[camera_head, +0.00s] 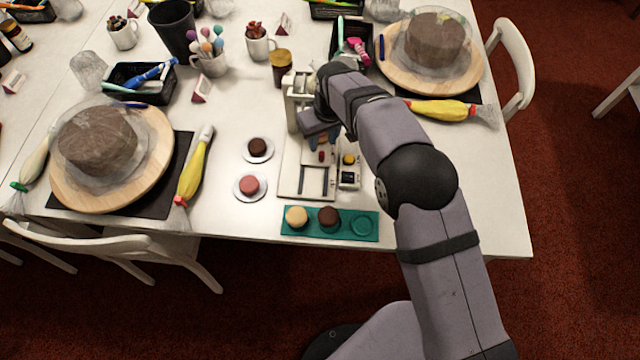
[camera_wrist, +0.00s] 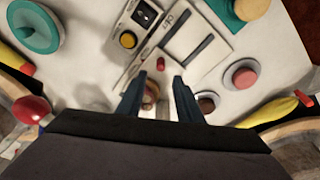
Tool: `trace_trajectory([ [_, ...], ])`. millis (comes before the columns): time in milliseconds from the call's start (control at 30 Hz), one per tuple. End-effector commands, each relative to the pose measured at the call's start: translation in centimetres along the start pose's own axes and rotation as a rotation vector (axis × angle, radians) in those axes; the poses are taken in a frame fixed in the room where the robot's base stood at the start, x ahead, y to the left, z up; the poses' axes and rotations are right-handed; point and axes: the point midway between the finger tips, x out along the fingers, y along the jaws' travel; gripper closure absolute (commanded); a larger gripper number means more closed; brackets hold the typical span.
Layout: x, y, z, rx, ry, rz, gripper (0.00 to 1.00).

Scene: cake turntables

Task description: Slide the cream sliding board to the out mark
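The cream sliding board (camera_head: 311,157) lies on the cream machine base, under and in front of my gripper. A small red knob (camera_wrist: 160,63) stands up from it; the board's edges are hard to tell from the base. Dark bars and small lettering (camera_wrist: 178,22), perhaps the out mark, show on the base beyond the knob in the wrist view. My gripper (camera_wrist: 157,82) is open, its two dark fingers apart with the knob just ahead of their tips. A round pinkish-brown piece (camera_wrist: 150,92) shows between the fingers, partly hidden. In the head view my gripper (camera_head: 322,141) hangs over the machine.
A box with a yellow button (camera_head: 348,160) stands right of the base. A teal tray (camera_head: 345,235) with two small cakes lies in front. Two saucers (camera_head: 239,188) with small cakes stand left. Behind are a jar (camera_head: 281,70) and mugs; big cakes flank the machine.

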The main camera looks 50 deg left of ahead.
Motion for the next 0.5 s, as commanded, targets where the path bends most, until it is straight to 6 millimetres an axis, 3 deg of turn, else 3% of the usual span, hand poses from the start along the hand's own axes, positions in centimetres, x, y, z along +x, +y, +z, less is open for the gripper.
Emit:
trace_trajectory([
  [500,5.9,0.0,1.1,0.0,0.0,0.0,0.67],
])
